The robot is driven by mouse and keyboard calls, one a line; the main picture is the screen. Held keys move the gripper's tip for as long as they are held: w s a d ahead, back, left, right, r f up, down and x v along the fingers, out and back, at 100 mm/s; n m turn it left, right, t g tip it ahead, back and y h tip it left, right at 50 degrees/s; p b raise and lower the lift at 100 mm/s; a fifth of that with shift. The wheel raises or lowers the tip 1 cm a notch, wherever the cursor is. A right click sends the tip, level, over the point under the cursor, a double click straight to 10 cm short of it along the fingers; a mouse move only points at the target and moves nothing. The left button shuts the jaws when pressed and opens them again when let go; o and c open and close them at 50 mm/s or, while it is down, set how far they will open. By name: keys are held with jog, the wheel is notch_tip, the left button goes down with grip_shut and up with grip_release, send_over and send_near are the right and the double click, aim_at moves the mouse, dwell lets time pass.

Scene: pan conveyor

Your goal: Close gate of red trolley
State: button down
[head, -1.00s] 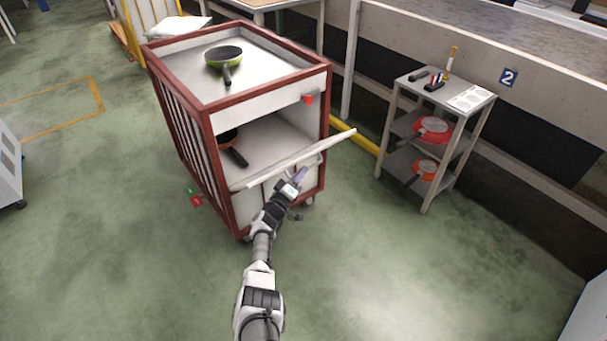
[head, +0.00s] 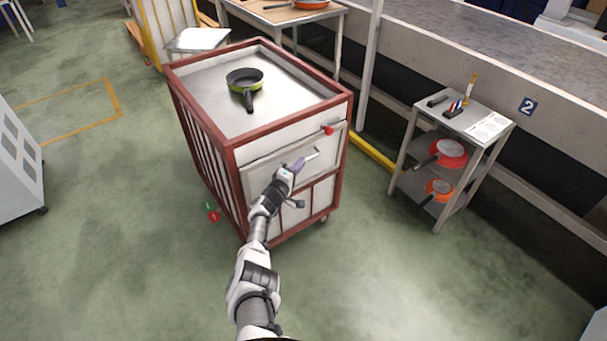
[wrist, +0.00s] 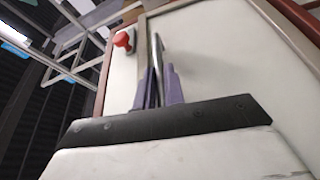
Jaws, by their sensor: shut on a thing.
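The red trolley (head: 237,138) has a red frame, a pale top and barred sides. Its pale front gate (head: 262,172) stands up against the front, covering the shelf opening. Whether it is fully flush is hard to tell. My gripper (head: 305,161) is at the front of the gate, with its purple fingers shut on a thin part of it. The wrist view shows the fingers (wrist: 158,88) around a thin metal strip (wrist: 157,58). A red knob (head: 329,130) is at the upper right of the front; it also shows in the wrist view (wrist: 123,41).
A green pan (head: 245,80) lies on the trolley top. A grey shelf stand (head: 468,128) with red and orange pans stands to the right. A conveyor (head: 480,50) runs behind. The floor in front is clear.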

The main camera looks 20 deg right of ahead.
jog(key=shift+w+a+r+b, duration=0.2)
jog(key=shift+w+r, duration=0.1)
jog(key=shift+w, duration=0.15)
jog(key=shift+w+a+r+b, duration=0.1)
jog(key=shift+w+r+b, duration=0.15)
jog(key=shift+w, duration=0.2)
jog(key=shift+r, duration=0.1)
jog(key=c, duration=1.5)
grip_release()
jog(key=shift+w, duration=0.1)
jog(key=shift+f, duration=0.2)
jog(key=r+p+v, duration=0.1)
jog(key=p+v, duration=0.5)
jog(key=v, duration=0.7)
jog(key=shift+s+a+f, duration=0.3)
jog(key=shift+s+f, duration=0.05)
jog(key=shift+f, duration=0.15)
